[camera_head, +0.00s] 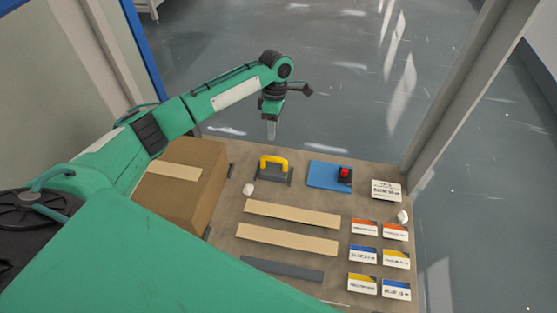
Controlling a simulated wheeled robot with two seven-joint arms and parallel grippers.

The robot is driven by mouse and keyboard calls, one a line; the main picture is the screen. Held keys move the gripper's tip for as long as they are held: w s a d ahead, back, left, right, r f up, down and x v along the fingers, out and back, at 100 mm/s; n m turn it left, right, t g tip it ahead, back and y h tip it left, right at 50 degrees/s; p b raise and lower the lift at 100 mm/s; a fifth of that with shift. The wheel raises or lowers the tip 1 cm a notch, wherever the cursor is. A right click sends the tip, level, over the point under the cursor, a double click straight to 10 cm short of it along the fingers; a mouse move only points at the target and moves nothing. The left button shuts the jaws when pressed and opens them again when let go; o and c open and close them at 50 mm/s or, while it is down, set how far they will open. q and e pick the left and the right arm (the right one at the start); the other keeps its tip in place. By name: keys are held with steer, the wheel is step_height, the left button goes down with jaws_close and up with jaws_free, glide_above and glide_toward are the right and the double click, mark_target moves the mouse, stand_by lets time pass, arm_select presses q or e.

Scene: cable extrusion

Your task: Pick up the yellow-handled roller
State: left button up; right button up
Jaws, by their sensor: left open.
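The yellow-handled roller (273,164) rests on the far edge area of the table, left of a blue plate. Its yellow arched handle points up over a dark grey base. My left gripper (271,130) hangs pointing down above and behind the roller, past the table's far edge in the picture. It is open and empty, apart from the roller. The fingers show edge-on, so the gap between them is hard to see. My right gripper is not in view.
A cardboard box (211,183) stands on the table's left side under my left arm. A blue plate (323,175) with a red-topped dark part (345,174) lies right of the roller. Wooden strips (288,239), a grey strip (281,270) and several labelled cards (365,255) lie nearer.

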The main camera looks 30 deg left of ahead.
mark_target(274, 158)
arm_select(q)
steer(key=f, duration=0.2)
steer(key=s+f+b, duration=0.1)
steer(key=f, duration=0.5)
steer(key=shift+s+d+f, duration=0.15)
steer(key=shift+s+d, duration=0.15)
steer(key=shift+s, duration=0.05)
steer(key=f, duration=0.1)
steer(key=f+b, duration=0.1)
steer(key=f, duration=0.2)
steer(key=shift+s+d+f, duration=0.2)
steer(key=shift+s+d, duration=0.15)
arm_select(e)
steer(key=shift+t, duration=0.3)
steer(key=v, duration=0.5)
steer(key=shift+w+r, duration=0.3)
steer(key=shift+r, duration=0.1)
arm_select(q)
jaws_close()
